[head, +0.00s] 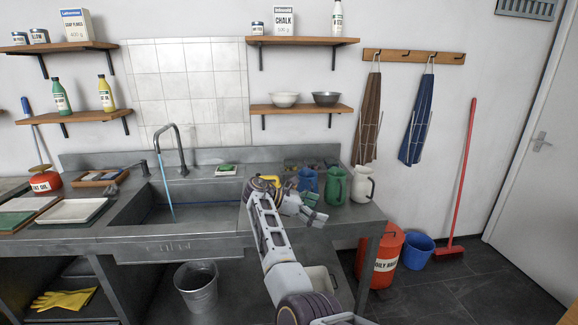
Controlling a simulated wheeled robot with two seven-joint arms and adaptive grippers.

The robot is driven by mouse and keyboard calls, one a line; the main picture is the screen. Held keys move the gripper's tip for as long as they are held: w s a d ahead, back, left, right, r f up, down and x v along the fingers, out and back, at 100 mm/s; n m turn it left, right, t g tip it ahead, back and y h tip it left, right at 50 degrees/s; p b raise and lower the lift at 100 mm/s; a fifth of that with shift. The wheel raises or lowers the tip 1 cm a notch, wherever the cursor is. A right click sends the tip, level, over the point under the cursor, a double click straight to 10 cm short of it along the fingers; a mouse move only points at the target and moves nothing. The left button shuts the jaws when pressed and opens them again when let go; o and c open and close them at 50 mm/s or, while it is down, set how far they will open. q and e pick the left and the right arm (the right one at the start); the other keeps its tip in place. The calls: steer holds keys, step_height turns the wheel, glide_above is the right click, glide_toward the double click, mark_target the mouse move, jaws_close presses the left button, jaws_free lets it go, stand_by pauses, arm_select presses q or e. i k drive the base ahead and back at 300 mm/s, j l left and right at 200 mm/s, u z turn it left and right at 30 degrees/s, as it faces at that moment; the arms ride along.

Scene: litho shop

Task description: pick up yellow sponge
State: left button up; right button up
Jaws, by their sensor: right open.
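A small yellow patch (271,179) shows at the right end of the sink, just behind my right arm's wrist. It may be the yellow sponge, but the wrist covers most of it and I cannot tell its shape. My right gripper (316,208) is open and seems empty, over the counter right of the sink, to the right of the yellow patch and in front of the jugs. My left gripper is out of view.
A blue jug (307,180), green jug (336,185) and white jug (362,184) stand close behind and right of the gripper. The sink (185,213) lies left. A green item (226,168) sits on the back ledge. Yellow gloves (63,299) lie below.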

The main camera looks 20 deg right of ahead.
mark_target(290, 164)
steer(key=i, duration=1.9)
